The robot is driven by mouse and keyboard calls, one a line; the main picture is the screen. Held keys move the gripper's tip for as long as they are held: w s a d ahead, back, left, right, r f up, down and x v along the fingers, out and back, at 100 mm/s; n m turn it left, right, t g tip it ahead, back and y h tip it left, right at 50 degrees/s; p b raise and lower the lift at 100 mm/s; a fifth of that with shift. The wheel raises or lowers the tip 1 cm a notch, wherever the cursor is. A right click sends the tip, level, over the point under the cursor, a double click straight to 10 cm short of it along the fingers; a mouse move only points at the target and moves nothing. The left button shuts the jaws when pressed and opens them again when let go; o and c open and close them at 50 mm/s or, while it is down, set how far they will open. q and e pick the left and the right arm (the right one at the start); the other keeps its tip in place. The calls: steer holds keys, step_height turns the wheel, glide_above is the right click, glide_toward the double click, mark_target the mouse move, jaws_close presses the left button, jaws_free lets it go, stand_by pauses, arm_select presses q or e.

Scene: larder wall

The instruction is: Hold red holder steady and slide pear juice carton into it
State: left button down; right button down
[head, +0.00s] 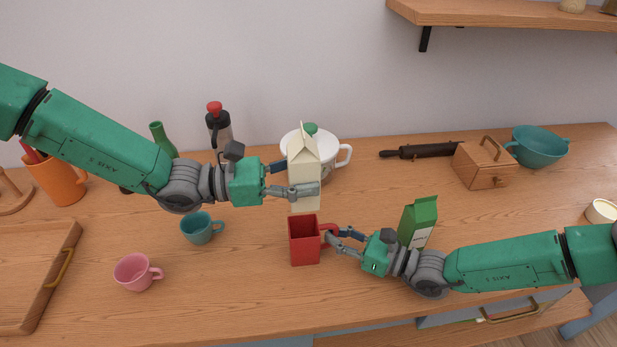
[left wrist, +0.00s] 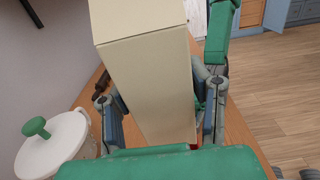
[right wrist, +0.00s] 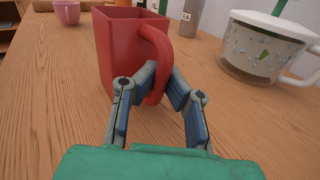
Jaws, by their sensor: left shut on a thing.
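The cream gable-top carton (head: 304,165), which I take for the pear juice carton, stands upright in my left gripper (head: 305,190). No label on it can be read. In the left wrist view the carton (left wrist: 150,85) fills the space between the fingers. Its lower end is just above the open top of the red holder (head: 304,243), which stands on the counter. The inside bottom of the holder is hidden.
A green carton (head: 423,212) stands behind my right wrist. A white lidded pot (head: 328,172) is behind the held carton. A teal cup (head: 198,230) and a pink cup (head: 133,270) stand to the left. The counter in front of the holder is clear.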

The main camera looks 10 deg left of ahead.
mark_target(303, 200)
arm_select(q)
steer(key=shift+a, duration=0.1)
steer(key=shift+a+f, duration=0.15)
steer(key=shift+f, duration=0.4)
arm_select(e)
steer(key=shift+a, duration=0.2)
arm_select(q)
steer(key=shift+a+f, duration=0.1)
steer(key=shift+f, duration=2.25)
steer(key=shift+s, duration=0.1)
steer(key=shift+f, duration=3.2)
steer(key=c, duration=0.7)
jaws_free()
steer(key=shift+f, duration=0.1)
